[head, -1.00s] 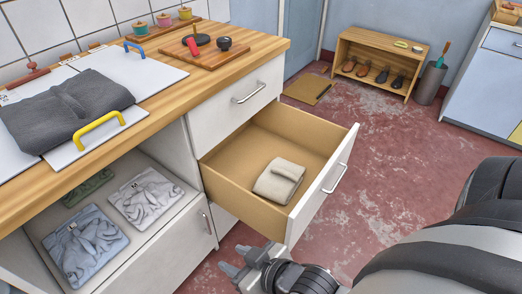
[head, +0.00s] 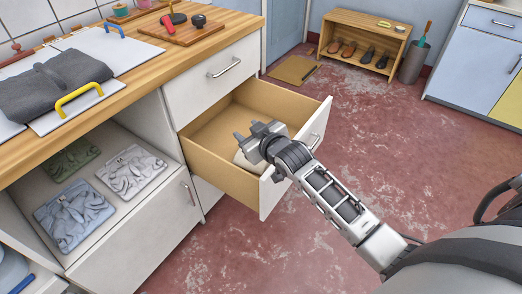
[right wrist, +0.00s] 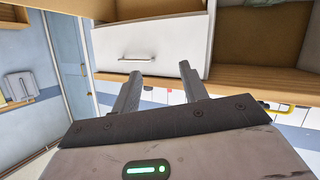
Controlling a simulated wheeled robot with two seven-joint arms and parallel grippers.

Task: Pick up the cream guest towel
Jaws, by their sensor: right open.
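The cream guest towel (head: 243,163) lies folded inside the open wooden drawer (head: 209,143). In the head view most of it is hidden behind my right gripper (head: 247,132). That gripper is over the drawer, with its fingers apart and nothing between them. I cannot tell whether it touches the towel. In the right wrist view the two fingers of the right gripper (right wrist: 160,70) stand apart against a white drawer front (right wrist: 150,42), and the towel does not show. My left gripper is not in view.
The worktop (head: 140,62) overhangs behind the drawer, with a shut drawer (head: 215,75) above it. Folded clothes (head: 74,216) lie on the open shelf at left.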

